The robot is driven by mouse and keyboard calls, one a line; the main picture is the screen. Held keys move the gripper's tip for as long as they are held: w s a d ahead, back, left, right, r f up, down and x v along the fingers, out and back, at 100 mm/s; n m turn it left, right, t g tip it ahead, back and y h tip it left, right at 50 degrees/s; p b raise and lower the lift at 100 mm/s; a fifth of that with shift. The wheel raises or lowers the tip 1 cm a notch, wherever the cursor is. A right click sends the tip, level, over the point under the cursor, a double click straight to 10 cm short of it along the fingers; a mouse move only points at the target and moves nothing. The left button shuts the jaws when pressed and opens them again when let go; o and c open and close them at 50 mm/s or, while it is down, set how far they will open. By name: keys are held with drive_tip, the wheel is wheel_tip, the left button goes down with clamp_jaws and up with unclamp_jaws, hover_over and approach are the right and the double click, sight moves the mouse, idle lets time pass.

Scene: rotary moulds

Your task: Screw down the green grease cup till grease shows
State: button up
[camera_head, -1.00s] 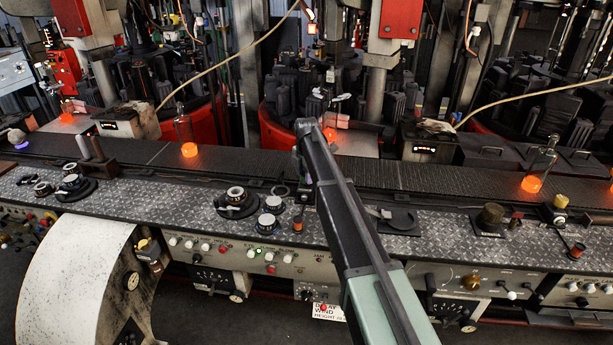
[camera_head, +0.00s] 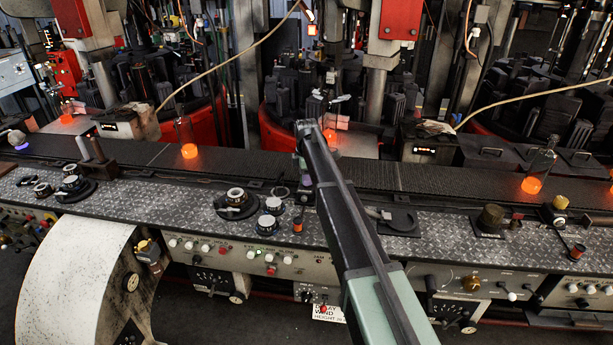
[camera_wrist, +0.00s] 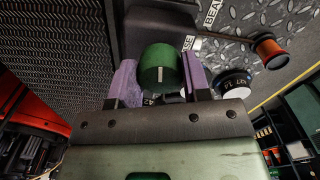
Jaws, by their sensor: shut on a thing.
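The green grease cup (camera_wrist: 160,66) shows in the wrist view as a round knurled cap with a white line on its face. It sits between the two purple fingers of my gripper (camera_wrist: 160,82), which touch its left and right sides. My gripper is shut on it. A dark block lies behind the cup. In the head view my arm hides the cup, and only a little purple of the gripper shows beside the arm. No grease can be made out.
In the head view, a dark conveyor (camera_head: 400,180) carries glowing bottles (camera_head: 534,172) behind the plate.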

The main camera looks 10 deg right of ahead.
drive_tip(key=m, duration=1.5)
drive_tip(key=shift+m, duration=0.3)
drive_tip(key=m, duration=0.3)
drive_tip(key=shift+a+m, duration=0.1)
drive_tip(key=shift+m, duration=0.2)
drive_tip(key=m, duration=0.3)
drive_tip(key=shift+m, duration=0.3)
drive_tip(key=m, duration=0.3)
drive_tip(key=shift+m, duration=2.1)
